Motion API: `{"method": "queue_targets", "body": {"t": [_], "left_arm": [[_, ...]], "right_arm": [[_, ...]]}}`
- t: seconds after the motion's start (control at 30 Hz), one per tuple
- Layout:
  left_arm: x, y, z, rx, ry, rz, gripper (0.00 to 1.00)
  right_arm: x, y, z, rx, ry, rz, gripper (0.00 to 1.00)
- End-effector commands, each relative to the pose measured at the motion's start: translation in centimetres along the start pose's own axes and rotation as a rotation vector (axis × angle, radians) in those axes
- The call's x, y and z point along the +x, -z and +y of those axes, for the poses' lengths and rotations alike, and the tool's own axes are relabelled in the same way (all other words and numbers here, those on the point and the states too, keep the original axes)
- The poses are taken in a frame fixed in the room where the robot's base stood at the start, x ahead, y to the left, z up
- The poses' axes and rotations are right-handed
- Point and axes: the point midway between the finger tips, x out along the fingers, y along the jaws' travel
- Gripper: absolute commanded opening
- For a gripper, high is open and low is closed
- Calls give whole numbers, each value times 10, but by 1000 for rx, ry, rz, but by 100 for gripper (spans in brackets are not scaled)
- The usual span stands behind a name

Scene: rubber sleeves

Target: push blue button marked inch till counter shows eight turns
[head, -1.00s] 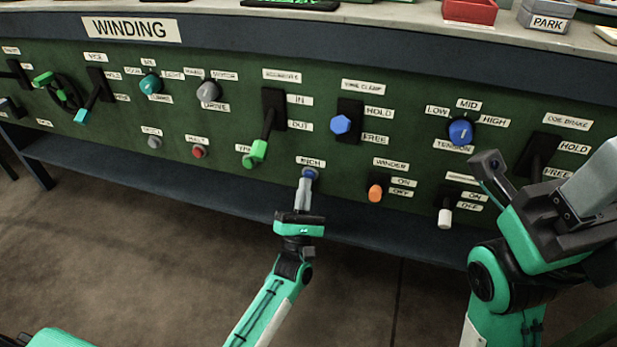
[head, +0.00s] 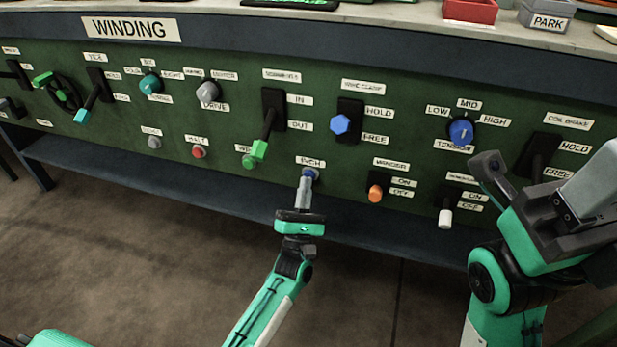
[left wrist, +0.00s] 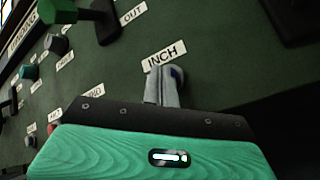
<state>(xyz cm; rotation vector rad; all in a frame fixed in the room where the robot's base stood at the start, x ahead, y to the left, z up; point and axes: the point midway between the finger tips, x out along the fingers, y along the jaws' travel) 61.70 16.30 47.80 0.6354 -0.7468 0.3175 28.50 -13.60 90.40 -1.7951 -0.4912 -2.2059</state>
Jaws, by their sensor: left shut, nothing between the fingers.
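The blue button (head: 311,173) sits under the INCH label (head: 310,161) on the lower edge of the green panel. My left gripper (head: 305,182) is shut and empty, its grey fingertips at the button's face. In the left wrist view the fingers cover most of the button, and a bluish edge of it (left wrist: 178,75) shows beside them. I cannot tell how far the button is pressed. My right gripper (head: 592,185) is at the right in front of the panel; its fingers are partly cut off. No readable counter shows; a dark item with green marks (head: 290,3) is cut off at the top.
A green button (head: 249,161) and a green-handled lever (head: 260,148) are just left of and above INCH. An orange switch (head: 375,193) and a white switch (head: 445,218) are to the right.

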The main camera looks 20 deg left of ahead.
Motion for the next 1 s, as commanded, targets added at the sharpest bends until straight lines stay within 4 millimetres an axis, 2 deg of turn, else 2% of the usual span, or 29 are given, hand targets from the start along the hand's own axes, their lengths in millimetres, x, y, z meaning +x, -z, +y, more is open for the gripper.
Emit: {"method": "queue_targets", "body": {"t": [0.3, 0.67, 1.0], "left_arm": [[-9, -7, 8, 0, 0, 1, 0], [-11, -9, 9, 0, 1, 1, 0], [-34, -26, 26, 1, 2, 0, 0]], "right_arm": [[7, -1, 1, 0, 0, 0, 52], [7, -2, 1, -1, 0, -3, 52], [21, -4, 2, 0, 0, -1, 52]]}}
